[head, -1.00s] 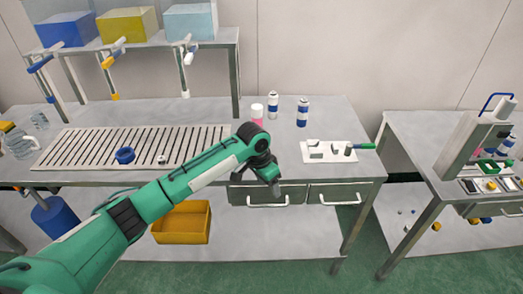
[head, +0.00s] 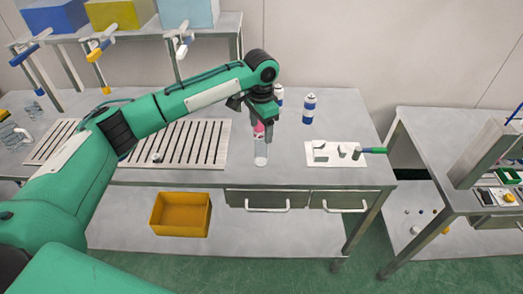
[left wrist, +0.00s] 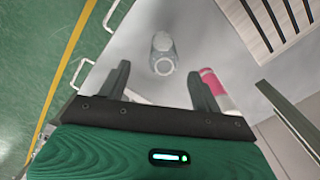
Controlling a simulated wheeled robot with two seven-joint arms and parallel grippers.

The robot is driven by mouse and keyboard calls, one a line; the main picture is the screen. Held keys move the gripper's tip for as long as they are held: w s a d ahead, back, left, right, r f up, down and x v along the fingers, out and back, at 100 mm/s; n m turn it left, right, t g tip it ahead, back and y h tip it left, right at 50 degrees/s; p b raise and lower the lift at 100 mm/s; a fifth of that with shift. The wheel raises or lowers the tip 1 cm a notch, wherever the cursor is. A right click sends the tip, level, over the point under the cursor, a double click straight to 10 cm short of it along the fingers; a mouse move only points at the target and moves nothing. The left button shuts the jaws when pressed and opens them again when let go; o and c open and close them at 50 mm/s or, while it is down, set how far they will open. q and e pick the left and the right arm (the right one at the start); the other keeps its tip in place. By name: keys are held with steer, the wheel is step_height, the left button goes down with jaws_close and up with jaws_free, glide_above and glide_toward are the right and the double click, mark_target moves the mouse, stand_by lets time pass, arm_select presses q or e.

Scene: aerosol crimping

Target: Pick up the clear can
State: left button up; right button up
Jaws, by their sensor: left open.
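The clear can (head: 261,155) stands on the grey table in front of the pink bottle (head: 259,130), near the front edge. In the left wrist view the clear can (left wrist: 162,52) shows as a pale, see-through cylinder with a bright ring, just beyond the gap between my fingertips. My left gripper (head: 260,112) is open and empty, pointing down above and behind the can. Its two spread fingers also show in the left wrist view (left wrist: 159,76). The pink bottle (left wrist: 217,88) is partly hidden by the right-hand finger there. My right gripper is not in view.
Two blue-and-white cans, one at the right (head: 309,108) and one partly hidden by the gripper (head: 279,96), stand behind. A white board with blocks (head: 322,160) and a green-handled tool (head: 372,150) lies right. A slotted rack (head: 190,150) lies left. Table between is clear.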

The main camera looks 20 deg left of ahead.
mark_target(261, 140)
arm_select(q)
steer(key=f, duration=0.3)
steer(key=shift+w, duration=0.25)
steer(key=shift+f+p, duration=0.65)
steer(key=shift+f, duration=0.2)
steer(key=f, duration=0.2)
steer(key=f+p, duration=0.1)
steer(key=shift+w+a+f, duration=0.15)
steer(key=shift+w+f, duration=0.05)
steer(key=shift+f, duration=0.4)
steer(key=shift+s, duration=0.1)
steer(key=c, duration=0.9)
steer(key=shift+c, duration=0.8)
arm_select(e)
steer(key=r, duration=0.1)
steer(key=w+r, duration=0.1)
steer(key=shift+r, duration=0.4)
